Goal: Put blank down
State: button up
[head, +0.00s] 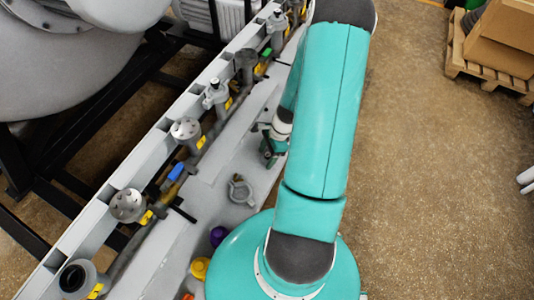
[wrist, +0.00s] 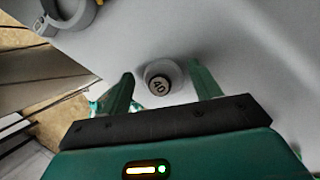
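A round pale grey piece with a dark centre marked "40", which looks like the blank (wrist: 162,77), sits between the fingertips of my gripper (wrist: 163,85) in the wrist view. A narrow gap shows between it and each finger, so my gripper looks open around it. The piece appears to be against the light grey surface (wrist: 225,40) behind it; whether it touches is hard to tell. In the head view my gripper (head: 269,150) is low over the grey bench ledge, partly covered by my arm. I cannot make out the blank there.
A grey ring clamp (head: 240,190) lies on the ledge near my gripper; it also shows in the wrist view (wrist: 68,14). A pipe manifold with several ports and valves (head: 186,130) runs along the left. Purple (head: 218,236) and yellow (head: 200,268) items lie nearer.

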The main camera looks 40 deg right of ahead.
jog(key=shift+r, duration=0.25)
jog(key=s+d, duration=0.3)
jog(key=d, duration=0.9)
jog(key=shift+s+r, duration=0.3)
jog(key=shift+r, duration=0.15)
jog(key=shift+s+a+r, duration=0.1)
jog(key=shift+r, duration=0.05)
